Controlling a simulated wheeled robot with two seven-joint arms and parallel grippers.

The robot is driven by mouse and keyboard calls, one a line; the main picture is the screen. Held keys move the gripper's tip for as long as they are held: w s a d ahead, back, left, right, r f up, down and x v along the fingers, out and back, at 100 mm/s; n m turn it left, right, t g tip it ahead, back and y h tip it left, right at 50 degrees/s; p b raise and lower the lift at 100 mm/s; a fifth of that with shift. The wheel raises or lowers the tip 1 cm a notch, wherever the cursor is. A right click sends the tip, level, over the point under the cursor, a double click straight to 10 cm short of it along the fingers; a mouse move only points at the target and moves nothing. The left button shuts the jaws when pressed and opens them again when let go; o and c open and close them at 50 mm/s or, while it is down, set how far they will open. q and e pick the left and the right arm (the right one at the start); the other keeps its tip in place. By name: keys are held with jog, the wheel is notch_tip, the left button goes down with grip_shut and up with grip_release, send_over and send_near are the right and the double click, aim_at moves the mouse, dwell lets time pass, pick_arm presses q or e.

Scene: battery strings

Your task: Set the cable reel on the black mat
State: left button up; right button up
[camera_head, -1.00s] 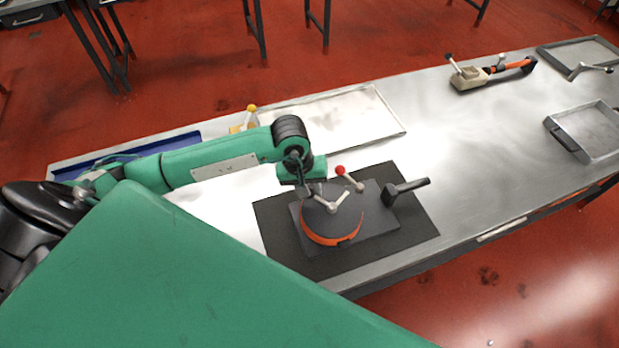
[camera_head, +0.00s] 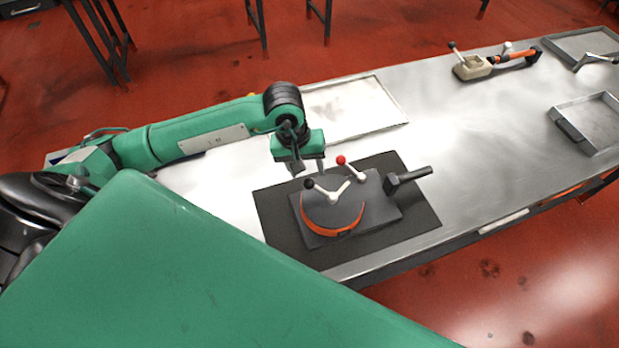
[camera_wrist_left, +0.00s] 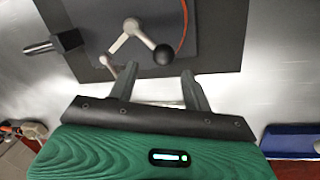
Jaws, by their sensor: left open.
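The cable reel (camera_head: 330,212) is a dark round drum with an orange rim. It sits on a dark grey square plate (camera_head: 380,208), which lies on the black mat (camera_head: 277,222). A pale crank with a black knob (camera_head: 309,184) is on top of the reel; the knob also shows in the wrist view (camera_wrist_left: 166,54). My left gripper (camera_head: 308,170) is open and empty at the reel's far side, with its fingers close to the knob but not around it. The open fingers also show in the wrist view (camera_wrist_left: 157,80). My right gripper is not in view.
A pale flat tray (camera_head: 355,108) lies behind. A beige tool (camera_head: 473,66) and metal trays (camera_head: 590,125) are at the right. Bare bench (camera_head: 470,150) lies between.

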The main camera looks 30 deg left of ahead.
pick_arm(q)
jog(key=b+v, duration=0.1)
jog(key=v, duration=0.6)
jog(key=shift+b, duration=0.35)
